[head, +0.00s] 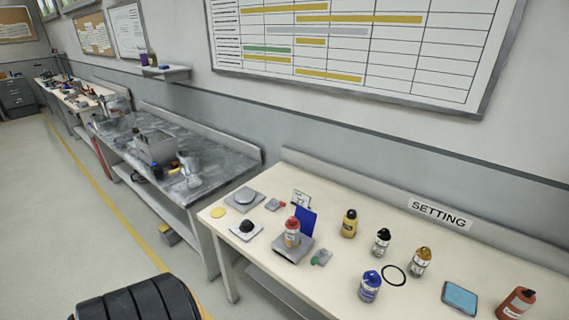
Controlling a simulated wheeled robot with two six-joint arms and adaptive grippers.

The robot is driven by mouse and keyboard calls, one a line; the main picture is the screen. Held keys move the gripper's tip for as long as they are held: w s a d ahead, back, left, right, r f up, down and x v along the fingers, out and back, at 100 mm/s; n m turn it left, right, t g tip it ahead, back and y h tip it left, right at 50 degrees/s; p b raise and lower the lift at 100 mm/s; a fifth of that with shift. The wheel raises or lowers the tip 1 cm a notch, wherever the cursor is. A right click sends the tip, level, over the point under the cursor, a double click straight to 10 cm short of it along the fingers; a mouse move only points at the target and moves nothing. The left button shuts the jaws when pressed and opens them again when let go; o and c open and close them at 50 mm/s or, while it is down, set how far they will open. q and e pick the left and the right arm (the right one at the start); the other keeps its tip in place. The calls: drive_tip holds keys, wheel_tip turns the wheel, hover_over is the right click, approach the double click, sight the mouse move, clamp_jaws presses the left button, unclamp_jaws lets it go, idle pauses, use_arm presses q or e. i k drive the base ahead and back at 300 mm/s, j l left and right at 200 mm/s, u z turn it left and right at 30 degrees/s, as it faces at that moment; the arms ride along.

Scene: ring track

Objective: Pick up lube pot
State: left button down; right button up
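Several small capped bottles stand upright on the cream table marked SETTING (340,218). A red-capped bottle (292,233) stands on a small grey stand. I cannot tell which one is the lube pot, as the labels are too small to read. Neither of my grippers is in view.
A black ring (393,275), a blue square pad (460,298) and an orange-red bottle (516,303) are on the table's right part. A grey workbench (215,155) with a metal box stands to the left. The floor (60,220) left of it is clear.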

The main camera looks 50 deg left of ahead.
sight(292, 236)
drive_tip(key=u, duration=1.4)
drive_tip(key=j, duration=0.25)
